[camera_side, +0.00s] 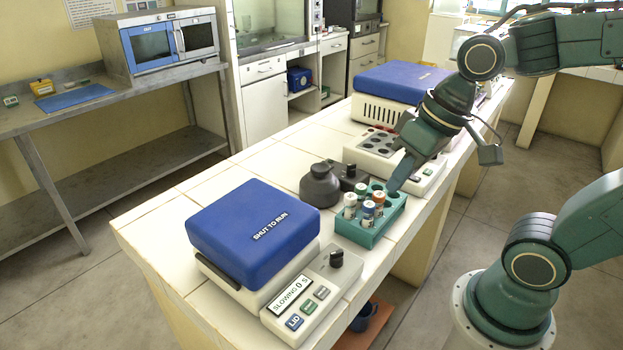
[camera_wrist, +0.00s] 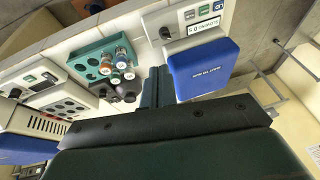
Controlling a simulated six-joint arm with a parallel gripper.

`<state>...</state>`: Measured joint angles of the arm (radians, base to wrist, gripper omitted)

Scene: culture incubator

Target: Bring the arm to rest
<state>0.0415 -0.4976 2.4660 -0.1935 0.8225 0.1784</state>
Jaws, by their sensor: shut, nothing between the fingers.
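My gripper (camera_side: 394,184) hangs from the arm above the right part of the white tiled bench, with its fingers pointing down beside the teal rack's far end. The fingers are together and empty; they also show pressed together in the wrist view (camera_wrist: 157,86). From the side view I cannot tell how far the fingertips are above the rack. In the wrist view the rack lies to the left of the fingers and a blue lid lies to the right.
The teal rack (camera_side: 366,236) holds several capped tubes. A blue-lidded centrifuge (camera_side: 255,225), lid down, displays "SLOWING 0 S". A dark mixer (camera_side: 320,186) and a white block with wells (camera_side: 370,155) stand behind the rack. Another blue-lidded machine (camera_side: 400,82) stands at the back.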

